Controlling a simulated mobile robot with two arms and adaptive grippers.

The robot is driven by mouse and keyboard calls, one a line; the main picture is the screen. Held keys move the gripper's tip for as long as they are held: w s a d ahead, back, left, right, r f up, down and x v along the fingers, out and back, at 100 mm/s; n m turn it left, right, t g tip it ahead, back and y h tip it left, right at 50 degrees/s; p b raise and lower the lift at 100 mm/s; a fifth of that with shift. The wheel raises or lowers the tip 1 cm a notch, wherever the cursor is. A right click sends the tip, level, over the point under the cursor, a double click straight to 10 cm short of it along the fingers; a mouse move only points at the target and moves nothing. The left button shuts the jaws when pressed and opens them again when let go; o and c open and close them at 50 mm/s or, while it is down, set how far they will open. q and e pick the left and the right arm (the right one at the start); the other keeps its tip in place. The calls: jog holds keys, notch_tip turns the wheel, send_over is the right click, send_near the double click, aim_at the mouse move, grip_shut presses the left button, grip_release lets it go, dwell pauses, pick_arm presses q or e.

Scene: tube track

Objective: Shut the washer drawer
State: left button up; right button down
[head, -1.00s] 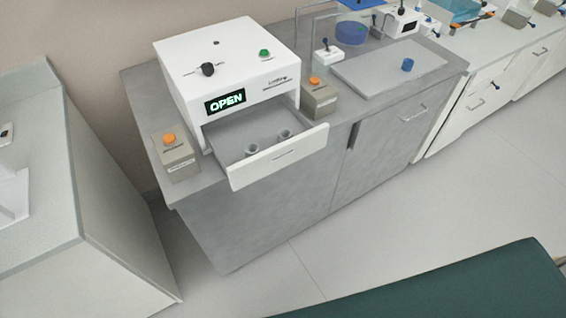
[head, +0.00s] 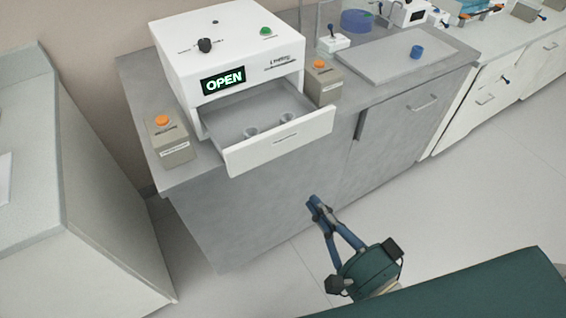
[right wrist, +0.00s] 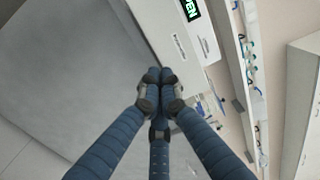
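The white washer (head: 228,45) stands on the grey counter, its display reading OPEN. Its drawer (head: 277,143) is pulled out toward the front, with two small cups (head: 266,123) inside. The drawer's white front panel also shows in the right wrist view (right wrist: 165,30). My right gripper (head: 314,202) is in front of the cabinet, below the drawer front in the head view and apart from it. Its blue fingers come together at the tips (right wrist: 161,76), with nothing seen held between them. My left gripper is not in view.
Boxes with orange buttons stand left (head: 169,141) and right (head: 324,82) of the washer. Another counter (head: 40,150) is at the left. The floor in front is clear.

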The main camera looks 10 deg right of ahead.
aim_at(277, 151)
jog(key=p+x, duration=0.1)
jog(key=x, duration=0.3)
jog(key=p+x, duration=0.2)
jog(key=x, duration=0.2)
jog(key=p+x, duration=0.2)
jog(key=x, duration=0.2)
jog(key=shift+w+a+r, duration=0.1)
jog(key=shift+w+r, duration=0.15)
jog(key=shift+r, duration=0.1)
jog(key=shift+w+a+f, duration=0.15)
jog(key=shift+w+a, duration=0.1)
jog(key=shift+w, duration=0.45)
jog(key=shift+w, duration=0.15)
